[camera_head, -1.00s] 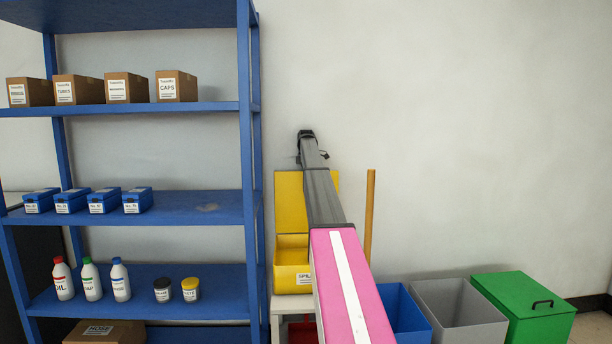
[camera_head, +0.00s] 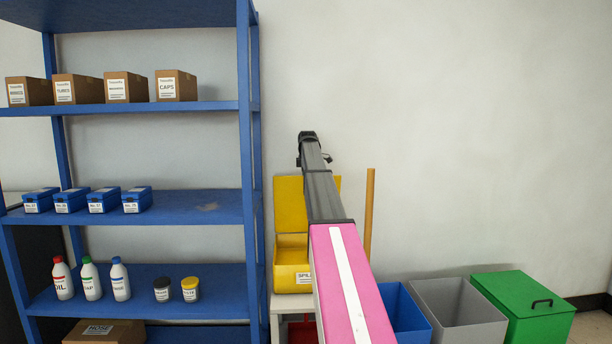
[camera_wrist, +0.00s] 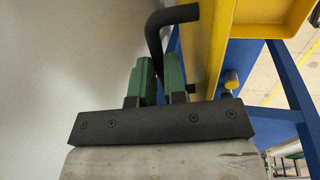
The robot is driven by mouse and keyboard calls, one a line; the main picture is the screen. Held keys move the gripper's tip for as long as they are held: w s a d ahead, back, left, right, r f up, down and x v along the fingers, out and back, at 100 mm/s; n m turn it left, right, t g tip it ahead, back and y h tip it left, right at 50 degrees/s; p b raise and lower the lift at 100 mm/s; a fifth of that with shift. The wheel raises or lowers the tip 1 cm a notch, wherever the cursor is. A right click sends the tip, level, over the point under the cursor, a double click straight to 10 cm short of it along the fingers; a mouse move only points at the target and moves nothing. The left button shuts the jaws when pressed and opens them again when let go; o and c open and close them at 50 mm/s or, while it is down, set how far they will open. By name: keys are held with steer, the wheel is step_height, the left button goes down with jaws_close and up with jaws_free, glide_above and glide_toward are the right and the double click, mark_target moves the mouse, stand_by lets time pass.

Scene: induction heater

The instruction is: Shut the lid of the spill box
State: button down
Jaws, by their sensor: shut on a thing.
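The yellow spill box (camera_head: 291,279) stands below my arm in the head view, with a white label on its front. Its yellow lid (camera_head: 290,203) stands open, roughly upright at the back. My arm hides the right part of both. My gripper (camera_wrist: 159,80) has green fingers and is shut on the lid's black bent handle (camera_wrist: 156,38) in the wrist view. The yellow lid (camera_wrist: 208,45) runs just right of the fingers there. In the head view the arm's far end is above the lid's top edge, and the fingers are not clear.
A blue shelf unit (camera_head: 249,160) with boxes and bottles stands close on the left. A yellow-orange pole (camera_head: 369,215) is right of the spill box. Blue (camera_head: 408,318), grey (camera_head: 462,312) and green (camera_head: 530,312) bins stand at lower right. The wall above them is clear.

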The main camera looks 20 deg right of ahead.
steer(key=s+a+f+t+h, duration=0.1)
steer(key=s+a+f+t, duration=0.2)
steer(key=s+f+t, duration=0.55)
steer(key=s+a+f+t+h, duration=0.25)
steer(key=s+f, duration=0.35)
steer(key=s, duration=0.7)
steer(key=s+a+f, duration=0.1)
steer(key=s+f, duration=0.2)
steer(key=f, duration=0.8)
steer(key=shift+s+a+g+y, duration=0.35)
steer(key=shift+a+g, duration=0.05)
steer(key=c, duration=1.2)
jaws_free()
